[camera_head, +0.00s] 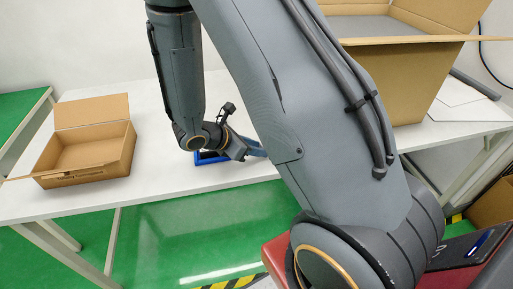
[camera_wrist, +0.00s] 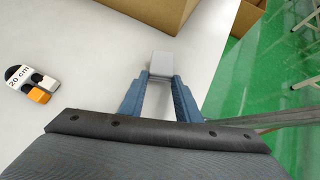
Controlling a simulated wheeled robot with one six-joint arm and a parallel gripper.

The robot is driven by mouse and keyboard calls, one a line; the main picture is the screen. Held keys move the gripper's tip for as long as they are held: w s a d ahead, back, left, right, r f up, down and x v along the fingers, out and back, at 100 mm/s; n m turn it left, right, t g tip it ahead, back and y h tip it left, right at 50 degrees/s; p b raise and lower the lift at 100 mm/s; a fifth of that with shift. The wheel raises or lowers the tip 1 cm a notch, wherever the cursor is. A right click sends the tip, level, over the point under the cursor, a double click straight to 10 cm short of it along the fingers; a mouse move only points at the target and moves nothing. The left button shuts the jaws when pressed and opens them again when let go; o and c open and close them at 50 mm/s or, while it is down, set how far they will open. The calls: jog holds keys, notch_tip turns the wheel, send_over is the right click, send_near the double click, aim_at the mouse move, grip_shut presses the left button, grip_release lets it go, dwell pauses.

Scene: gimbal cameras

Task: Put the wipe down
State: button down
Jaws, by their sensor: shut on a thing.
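The wipe (camera_wrist: 163,65) looks like a small light-grey block in the wrist view. My gripper (camera_wrist: 160,79) has its two blue fingers shut on it, one at each side, with the block at the fingertips. The white table lies behind it, and I cannot tell whether the wipe touches the tabletop. In the head view my gripper (camera_head: 250,148) is low over the white table (camera_head: 150,190), near its front edge. The wipe cannot be made out there, and my arm covers much of that area.
A blue-rimmed tray (camera_head: 205,159) lies just left of my gripper, partly hidden. An open cardboard box (camera_head: 85,158) stands at the left, a larger one (camera_head: 385,90) at the right. A black, white and orange item marked "20 cm" (camera_wrist: 32,82) lies left in the wrist view.

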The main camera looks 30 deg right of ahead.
jog(key=shift+f+b, duration=0.3)
jog(key=shift+f, duration=0.1)
jog(key=shift+f, duration=0.2)
jog(key=c, duration=1.3)
grip_release()
